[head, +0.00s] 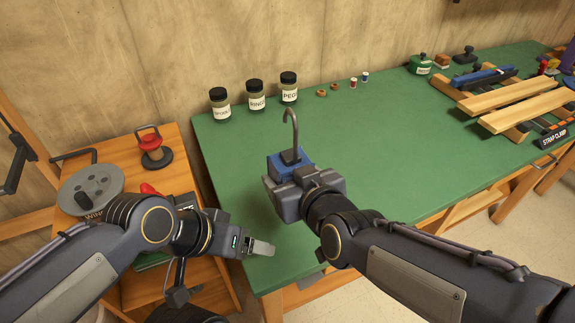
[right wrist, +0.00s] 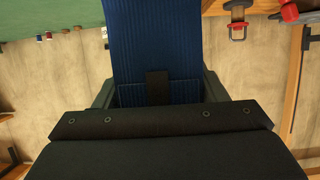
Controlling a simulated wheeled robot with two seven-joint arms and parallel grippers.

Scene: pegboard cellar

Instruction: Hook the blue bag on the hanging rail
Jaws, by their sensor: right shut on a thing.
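The blue bag (head: 290,160) shows in the head view as a small blue block with a tall grey hook (head: 293,125) rising from its top, the hook's bend uppermost. My right gripper (head: 287,172) is shut on the bag and holds it over the left part of the green bench. In the right wrist view the bag's ribbed blue side (right wrist: 155,40) fills the space between the fingers. My left gripper (head: 262,248) is near the bench's front left corner, away from the bag; whether its fingers are parted is unclear. I see no hanging rail in either view.
The green bench (head: 370,170) is mostly clear in the middle. Three labelled jars (head: 255,95) stand at its back left. Wooden bars with a clamp (head: 520,105) lie at the right. A wooden side table (head: 185,170) at left bears a grey disc (head: 90,188) and red-handled tool (head: 152,142).

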